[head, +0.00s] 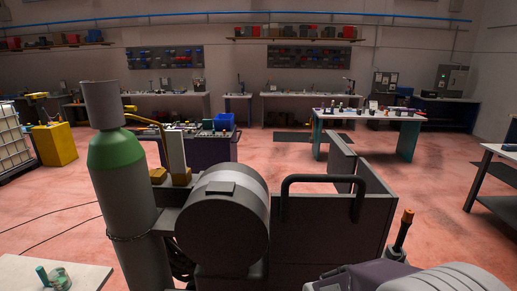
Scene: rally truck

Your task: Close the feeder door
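The feeder is a dark grey box (335,232) in the lower middle of the head view, with a black carry handle (318,181) on top. A large round drum (222,228) with a light band sits at its left. Thin upright grey panels (345,152) stand at the feeder's far right side, angled away from the box; one looks like the feeder door, standing open. Its hinge and inner face are hidden. Neither of my grippers shows in the head view.
A gas cylinder (122,190) with a green shoulder stands left of the drum. An upright rod with an orange tip (406,216) is at the right. A light table corner (60,272) is at lower left. A workbench (372,115) stands behind, with open red floor (440,190) between.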

